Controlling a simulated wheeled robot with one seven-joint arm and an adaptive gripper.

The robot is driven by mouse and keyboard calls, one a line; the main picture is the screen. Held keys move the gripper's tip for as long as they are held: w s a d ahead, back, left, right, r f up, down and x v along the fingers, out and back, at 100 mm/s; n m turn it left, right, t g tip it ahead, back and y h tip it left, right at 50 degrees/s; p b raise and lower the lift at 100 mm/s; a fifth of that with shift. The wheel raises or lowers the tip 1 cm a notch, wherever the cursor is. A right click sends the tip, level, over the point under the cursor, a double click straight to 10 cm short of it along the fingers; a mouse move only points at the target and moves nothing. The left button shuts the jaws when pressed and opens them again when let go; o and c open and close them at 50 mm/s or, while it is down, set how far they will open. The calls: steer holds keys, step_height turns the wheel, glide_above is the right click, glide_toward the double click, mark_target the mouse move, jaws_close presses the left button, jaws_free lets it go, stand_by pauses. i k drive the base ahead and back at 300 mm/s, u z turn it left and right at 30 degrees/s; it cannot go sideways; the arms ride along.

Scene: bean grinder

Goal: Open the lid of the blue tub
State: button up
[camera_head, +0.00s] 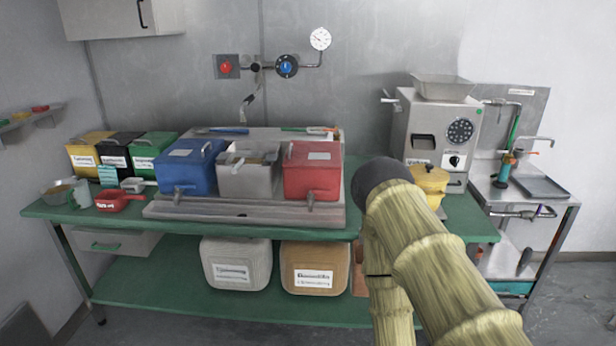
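The blue tub (188,174) stands at the left end of a grey raised platform on the green table. Its blue lid (187,150) lies flat on top and looks shut, with a thin handle at its right side. A small spout sticks out at the tub's lower front. My arm (425,250), with a yellow bamboo-like surface, rises from the lower right to a dark rounded joint right of the red tub and bends back down out of the picture. My gripper is not in view. The arm stands well apart from the blue tub.
A grey tub (249,178) and a red tub (312,172) stand right of the blue one. Yellow, black and green bins (153,146) stand behind left. A red scoop (120,200) lies left on the table (100,228). A grinder machine (437,130) stands right.

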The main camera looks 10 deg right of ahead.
mark_target(187, 151)
steer(key=z, duration=1.45)
steer(key=i, duration=1.45)
steer(key=u, duration=2.45)
